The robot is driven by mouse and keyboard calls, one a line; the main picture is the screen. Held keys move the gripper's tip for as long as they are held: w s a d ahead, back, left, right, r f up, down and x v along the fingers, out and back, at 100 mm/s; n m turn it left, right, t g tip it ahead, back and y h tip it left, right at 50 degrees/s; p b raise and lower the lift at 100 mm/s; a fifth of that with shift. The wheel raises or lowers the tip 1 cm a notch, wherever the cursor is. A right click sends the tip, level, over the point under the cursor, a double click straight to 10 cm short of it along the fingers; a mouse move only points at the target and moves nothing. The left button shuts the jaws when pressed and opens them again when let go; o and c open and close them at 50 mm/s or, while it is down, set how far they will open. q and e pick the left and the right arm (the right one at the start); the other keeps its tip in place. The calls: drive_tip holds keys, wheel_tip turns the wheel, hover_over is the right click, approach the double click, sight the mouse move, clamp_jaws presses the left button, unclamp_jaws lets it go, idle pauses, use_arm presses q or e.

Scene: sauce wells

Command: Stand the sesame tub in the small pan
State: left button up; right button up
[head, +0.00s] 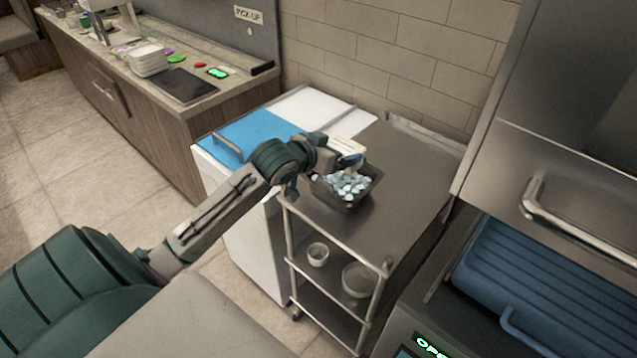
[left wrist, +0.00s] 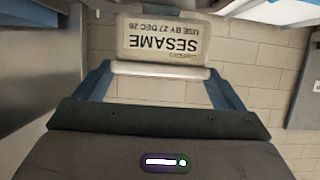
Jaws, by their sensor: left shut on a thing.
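The sesame tub (left wrist: 163,40) fills the upper middle of the left wrist view, pale with a dark SESAME label that reads upside down. My left gripper (left wrist: 160,75) is shut on it, a blue finger at each side. In the head view the left gripper (head: 347,161) holds the pale tub (head: 346,146) above the far part of a small dark pan (head: 366,196). The pan stands on the steel cart top and holds pale bluish pieces like ice. The gripper hides part of the tub and the pan's back. My right gripper is not in view.
The steel cart top (head: 400,185) is clear right of the pan. A white chest with a blue lid (head: 245,133) stands left of it. A tiled wall is behind. Lower shelves hold a small cup (head: 318,254) and a bowl (head: 358,280). A steel appliance (head: 560,165) stands at right.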

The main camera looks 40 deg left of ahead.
use_arm(q)
drive_tip(key=f, duration=0.4)
drive_tip(key=f+p, duration=0.1)
drive_tip(key=f, duration=0.4)
drive_tip(key=shift+d+f, duration=0.2)
drive_tip(key=shift+f, duration=0.15)
drive_tip(key=o, duration=0.9)
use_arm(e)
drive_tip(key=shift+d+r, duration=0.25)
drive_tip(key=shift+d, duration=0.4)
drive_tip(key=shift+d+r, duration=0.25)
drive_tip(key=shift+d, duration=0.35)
